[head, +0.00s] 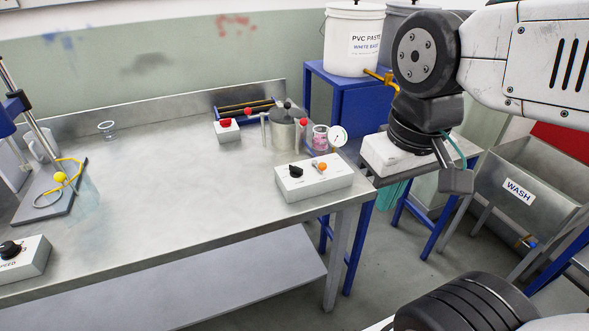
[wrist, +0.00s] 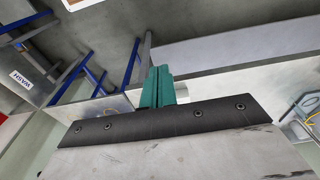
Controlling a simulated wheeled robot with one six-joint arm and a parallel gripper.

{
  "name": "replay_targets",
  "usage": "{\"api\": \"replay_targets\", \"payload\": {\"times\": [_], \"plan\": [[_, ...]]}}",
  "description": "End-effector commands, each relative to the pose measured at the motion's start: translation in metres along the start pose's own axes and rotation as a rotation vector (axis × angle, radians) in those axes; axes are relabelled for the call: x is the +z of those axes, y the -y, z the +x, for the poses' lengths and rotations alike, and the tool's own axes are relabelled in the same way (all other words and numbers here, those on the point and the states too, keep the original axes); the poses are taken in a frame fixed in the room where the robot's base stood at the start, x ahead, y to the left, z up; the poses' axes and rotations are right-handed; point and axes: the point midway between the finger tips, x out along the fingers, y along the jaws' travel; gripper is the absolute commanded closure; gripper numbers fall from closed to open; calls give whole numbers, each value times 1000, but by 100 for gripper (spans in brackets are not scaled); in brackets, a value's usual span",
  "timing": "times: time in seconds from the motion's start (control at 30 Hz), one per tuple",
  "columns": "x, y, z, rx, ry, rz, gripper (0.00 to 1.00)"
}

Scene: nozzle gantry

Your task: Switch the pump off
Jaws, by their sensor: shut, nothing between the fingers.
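A white control box (head: 305,184) sits near the right front corner of the steel bench. On its top are a black knob (head: 296,170) and a lever switch with an orange tip (head: 322,167). I cannot read a label on it. A smaller white box with a red button (head: 227,130) stands further back; which one belongs to the pump I cannot tell. My gripper (head: 391,196) hangs just right of the bench's right edge, apart from the control box. Its teal fingers are together and empty in the wrist view (wrist: 160,72). The switches do not show clearly in the wrist view.
A metal pot (head: 284,132), a gauge (head: 338,136) and a pink jar (head: 320,138) stand behind the control box. A speed box (head: 22,258) and a stand base (head: 48,205) are at left. The middle of the bench is clear. A wash sink (head: 518,190) is at right.

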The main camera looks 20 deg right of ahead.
Motion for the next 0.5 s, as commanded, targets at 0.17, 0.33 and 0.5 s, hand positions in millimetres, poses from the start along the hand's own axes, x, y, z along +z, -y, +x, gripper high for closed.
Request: {"api": "replay_targets", "payload": {"times": [0.17,0.33,0.5], "plan": [[-11,-2,3,40,28,-99,100],[-52,-5,14,173,119,-447,100],[-112,13,36,343,239,-938,100]]}}
